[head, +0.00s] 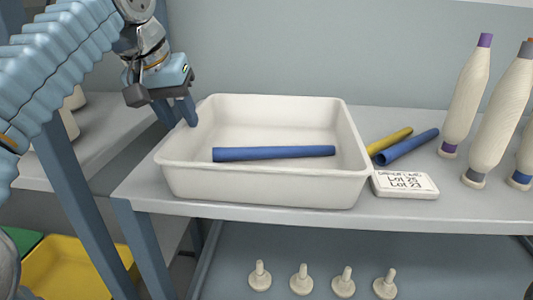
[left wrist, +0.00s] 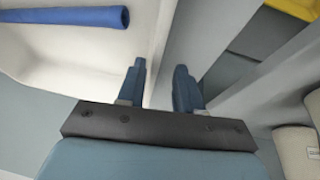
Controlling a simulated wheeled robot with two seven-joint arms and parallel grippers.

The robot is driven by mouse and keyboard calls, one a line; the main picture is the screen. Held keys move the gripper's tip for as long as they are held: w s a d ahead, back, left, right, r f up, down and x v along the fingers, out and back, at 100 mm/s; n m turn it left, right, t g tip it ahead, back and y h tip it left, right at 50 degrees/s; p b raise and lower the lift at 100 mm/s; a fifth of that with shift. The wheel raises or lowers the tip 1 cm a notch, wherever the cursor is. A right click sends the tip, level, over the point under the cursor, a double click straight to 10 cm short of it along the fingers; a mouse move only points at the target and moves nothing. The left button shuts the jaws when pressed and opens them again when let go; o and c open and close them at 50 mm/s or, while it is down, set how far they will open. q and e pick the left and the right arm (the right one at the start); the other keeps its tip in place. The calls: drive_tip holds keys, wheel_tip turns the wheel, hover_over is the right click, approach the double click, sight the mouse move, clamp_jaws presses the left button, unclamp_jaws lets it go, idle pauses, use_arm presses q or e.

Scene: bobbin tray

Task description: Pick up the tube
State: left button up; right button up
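A blue tube (head: 275,153) lies roughly left to right in the white tray (head: 265,186). It also shows at the upper left of the left wrist view (left wrist: 65,17), where one hollow end is visible. My left gripper (head: 188,115) is at the tray's back left corner, to the left of the tube and apart from it. In the left wrist view its fingers (left wrist: 160,68) are spread, with nothing held and the tray's edge visible beyond them. A yellow tube (head: 390,140) and a second blue tube (head: 409,147) lie outside the tray at the right. My right gripper is not in view.
Tall wound bobbins (head: 467,95) stand at the far right. Several pegs (head: 301,280) stand on the lower shelf. A yellow bin (head: 65,270) is at the lower left. A post stands left of the tray.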

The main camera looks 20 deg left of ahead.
sight(201, 148)
use_arm(q)
drive_tip(key=x, duration=0.4)
drive_tip(key=b+x, duration=0.1)
drive_tip(key=x, duration=0.1)
drive_tip(key=shift+w+d, duration=0.25)
drive_tip(key=shift+d, duration=0.1)
drive_tip(key=shift+c, duration=0.3)
clamp_jaws()
drive_tip(key=shift+r, duration=0.15)
idle(0.6)
